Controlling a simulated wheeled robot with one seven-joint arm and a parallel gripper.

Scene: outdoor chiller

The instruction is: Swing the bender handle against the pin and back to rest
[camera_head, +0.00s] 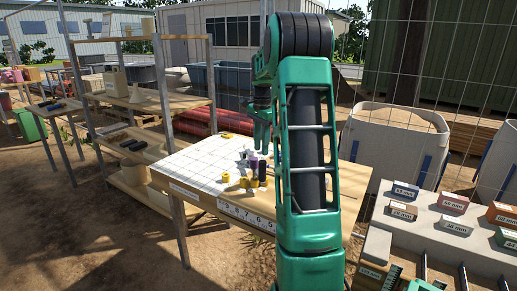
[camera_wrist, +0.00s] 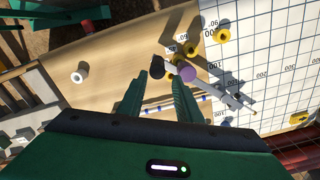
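The bender (camera_wrist: 178,58) stands on the table, a small fixture with a black knob (camera_wrist: 156,67), a purple cylinder (camera_wrist: 187,73) and yellow parts between grey bars. One grey bar (camera_wrist: 230,95) runs out to the lower right over the grid; I cannot tell surely which bar is the handle or which post is the pin. In the head view the bender (camera_head: 252,166) is small, just below my gripper (camera_head: 262,140). My gripper also shows in the wrist view (camera_wrist: 160,85), its green fingers apart with nothing seen held between them. The fingertips appear close to the black knob; contact is unclear.
The table (camera_head: 195,165) has a white numbered grid and a wooden part. Loose yellow rings (camera_head: 225,177) and a white ring (camera_wrist: 80,72) lie around the bender. A bench with labelled blocks (camera_head: 453,202) stands at right, and wooden shelves (camera_head: 150,148) at left.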

